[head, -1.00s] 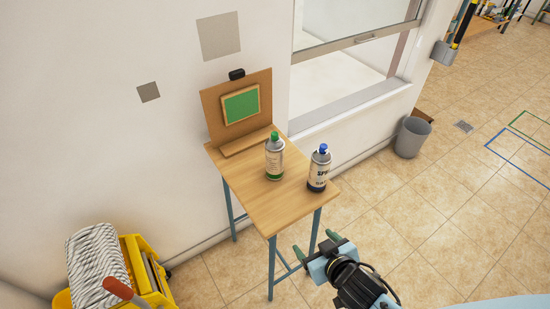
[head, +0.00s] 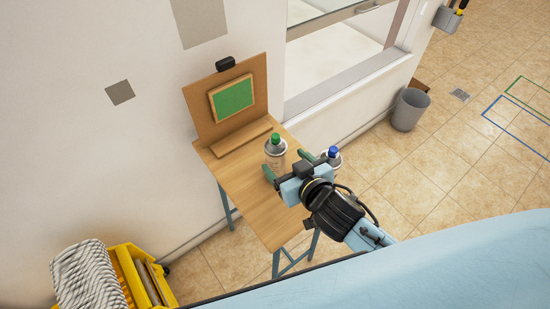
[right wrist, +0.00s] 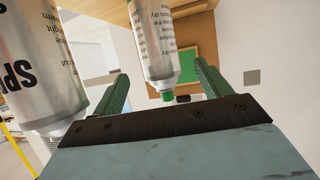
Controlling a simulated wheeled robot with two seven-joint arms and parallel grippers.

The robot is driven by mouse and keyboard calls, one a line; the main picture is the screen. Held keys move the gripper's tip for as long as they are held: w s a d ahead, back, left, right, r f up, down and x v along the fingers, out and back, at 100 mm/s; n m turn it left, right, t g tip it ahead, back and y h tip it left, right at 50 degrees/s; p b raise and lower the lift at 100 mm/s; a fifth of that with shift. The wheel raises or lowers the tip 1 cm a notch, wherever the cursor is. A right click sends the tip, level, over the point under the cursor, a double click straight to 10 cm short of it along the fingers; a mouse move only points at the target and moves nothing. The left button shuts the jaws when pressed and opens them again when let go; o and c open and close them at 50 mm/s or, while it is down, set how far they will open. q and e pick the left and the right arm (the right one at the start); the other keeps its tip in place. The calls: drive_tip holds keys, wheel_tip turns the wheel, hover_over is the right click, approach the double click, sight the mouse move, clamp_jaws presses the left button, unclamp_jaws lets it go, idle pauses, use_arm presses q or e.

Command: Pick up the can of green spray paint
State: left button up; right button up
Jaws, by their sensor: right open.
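The green spray paint can (head: 275,150), silver with a green cap, stands upright on the small wooden table (head: 233,178). My right gripper (head: 287,165) is open just in front of it, its two green fingers pointing at the can. In the right wrist view, the picture is upside down and the green-capped can (right wrist: 155,45) shows between the two fingers (right wrist: 162,88), touching neither as far as I can see. A blue-capped can (head: 333,155) stands close by on the right, partly hidden by my gripper. My left gripper is not in view.
The blue-capped can (right wrist: 38,65) looms large right beside the gripper in the right wrist view. A board with a green panel (head: 233,97) stands at the table's back. A yellow mop bucket (head: 135,275) is at lower left, and a grey bin (head: 409,110) is at right.

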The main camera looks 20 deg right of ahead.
sight(281, 158)
drive_tip(key=shift+x, duration=0.8)
drive_tip(key=shift+w+f, duration=0.2)
drive_tip(key=shift+w, duration=0.2)
drive_tip(key=shift+x, duration=0.95)
drive_tip(key=x, duration=0.2)
drive_tip(key=shift+w+a+b, duration=0.1)
drive_tip(key=shift+w+b, duration=0.2)
drive_tip(key=shift+w+a+f, duration=0.1)
drive_tip(key=shift+w+f, duration=0.1)
drive_tip(key=shift+w, duration=0.15)
drive_tip(key=shift+w+f, duration=0.1)
drive_tip(key=shift+w, duration=0.05)
drive_tip(key=shift+c, duration=0.7)
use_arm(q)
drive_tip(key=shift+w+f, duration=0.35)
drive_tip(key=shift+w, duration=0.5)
use_arm(e)
drive_tip(key=c, duration=1.2)
